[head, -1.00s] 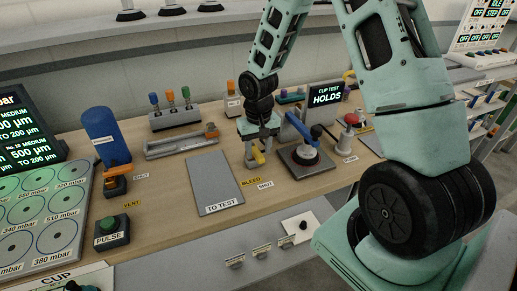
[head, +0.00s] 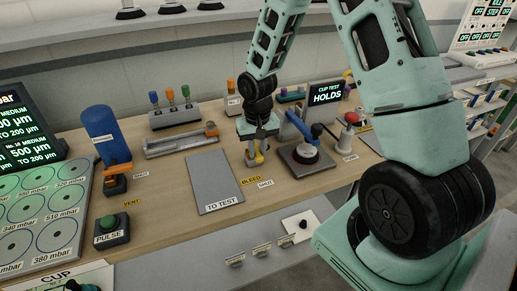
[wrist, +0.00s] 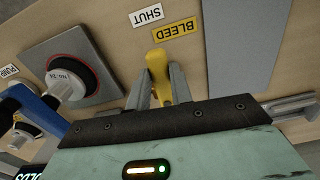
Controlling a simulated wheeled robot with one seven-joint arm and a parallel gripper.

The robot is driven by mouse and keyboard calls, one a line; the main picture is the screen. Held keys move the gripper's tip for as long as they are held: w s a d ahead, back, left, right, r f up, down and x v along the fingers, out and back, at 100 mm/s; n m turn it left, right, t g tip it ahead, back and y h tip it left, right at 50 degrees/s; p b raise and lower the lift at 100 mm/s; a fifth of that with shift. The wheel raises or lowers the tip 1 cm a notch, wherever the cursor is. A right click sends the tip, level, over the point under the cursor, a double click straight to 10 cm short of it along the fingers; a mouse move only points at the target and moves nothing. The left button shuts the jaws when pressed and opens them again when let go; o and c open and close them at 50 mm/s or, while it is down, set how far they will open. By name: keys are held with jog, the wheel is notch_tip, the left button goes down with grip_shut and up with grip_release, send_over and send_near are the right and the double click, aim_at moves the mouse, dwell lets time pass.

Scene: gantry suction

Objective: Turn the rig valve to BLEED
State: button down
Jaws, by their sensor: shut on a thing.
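The rig valve's yellow handle (wrist: 161,76) shows in the wrist view between my two fingers. My gripper (wrist: 160,92) is shut on it. The handle's free end points at the lower edge of the yellow BLEED label (wrist: 172,40). The white SHUT label (wrist: 147,15) lies just beyond and to the left. In the head view my gripper (head: 256,154) is low over the bench with the yellow handle (head: 257,158) in it. The BLEED label (head: 251,180) and SHUT label (head: 266,183) lie in front of it. The valve's body is hidden by my gripper.
A blue-handled device on a dark base (head: 304,158) stands close right of my gripper. A red-knobbed lever (head: 350,119) is farther right. The grey TO TEST plate (head: 211,183) lies to the left. An orange-handled valve (head: 116,178) with VENT and SHUT labels is far left.

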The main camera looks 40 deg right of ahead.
jog(key=m, duration=0.1)
jog(key=a+m, duration=0.1)
jog(key=m, duration=0.1)
jog(key=shift+w+a+b, duration=0.15)
jog(key=shift+w+b, duration=0.2)
jog(key=shift+b, duration=0.05)
jog(key=m, duration=0.2)
jog(key=shift+w+a+m, duration=0.35)
jog(key=shift+a+m, duration=0.05)
jog(key=shift+w+a+m+p, duration=0.15)
jog(key=shift+w+m+p, duration=0.65)
jog(key=shift+m, duration=1.1)
jog(key=shift+w+a+m+p, duration=0.1)
jog(key=shift+w+m+p, duration=0.65)
jog(key=shift+m, duration=1.15)
jog(key=shift+w+a+m+p, duration=0.15)
jog(key=shift+w+m+p, duration=0.65)
jog(key=shift+m, duration=1.1)
jog(key=shift+s, duration=0.15)
jog(key=c, duration=1.2)
grip_release()
jog(key=shift+c, duration=0.2)
